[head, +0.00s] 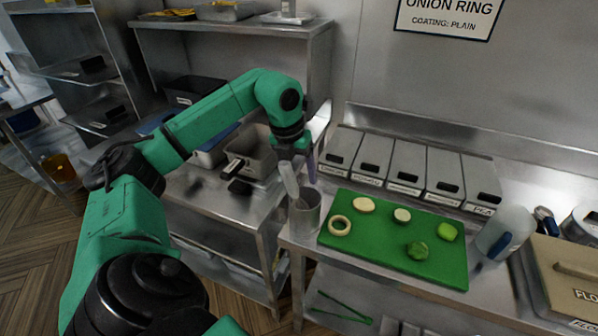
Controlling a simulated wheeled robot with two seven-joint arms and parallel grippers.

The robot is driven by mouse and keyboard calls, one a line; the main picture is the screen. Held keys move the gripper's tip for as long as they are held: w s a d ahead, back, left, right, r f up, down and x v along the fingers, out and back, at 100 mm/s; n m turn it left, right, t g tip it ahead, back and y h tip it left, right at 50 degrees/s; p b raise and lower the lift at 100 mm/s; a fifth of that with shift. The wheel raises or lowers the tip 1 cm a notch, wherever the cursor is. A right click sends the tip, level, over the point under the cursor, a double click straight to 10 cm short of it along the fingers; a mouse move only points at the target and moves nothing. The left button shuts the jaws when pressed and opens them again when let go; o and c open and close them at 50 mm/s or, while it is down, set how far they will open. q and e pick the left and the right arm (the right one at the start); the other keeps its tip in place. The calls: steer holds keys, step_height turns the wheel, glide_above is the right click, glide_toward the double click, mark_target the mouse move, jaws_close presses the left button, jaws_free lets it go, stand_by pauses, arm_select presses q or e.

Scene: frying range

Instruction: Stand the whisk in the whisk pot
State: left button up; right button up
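The whisk pot (305,214) is a grey metal cylinder at the front left corner of the counter, left of the green board. A pale, slim, tilted piece (289,180) reaches down into its mouth; it looks like the whisk, but I cannot make out its wires. My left gripper (298,160) points down just above the pot, at the top of this piece. A narrow purple piece (311,167) hangs upright by the gripper's right side; I cannot tell what it is. The fingers are too small and dark to show whether they grip. My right gripper is out of view.
A green board (383,266) with several onion and vegetable pieces lies right of the pot. Labelled grey bins (408,165) stand behind it. A lower steel table (222,216) adjoins at left.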

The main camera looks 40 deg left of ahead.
arm_select(q)
steer(key=v, duration=0.8)
steer(key=shift+r, duration=0.2)
steer(key=p+v, duration=0.2)
steer(key=v, duration=0.3)
steer(key=shift+r+p, duration=0.3)
steer(key=shift+r, duration=0.1)
steer(key=shift+s+r, duration=0.2)
steer(key=shift+r, duration=0.1)
steer(key=shift+f, duration=0.15)
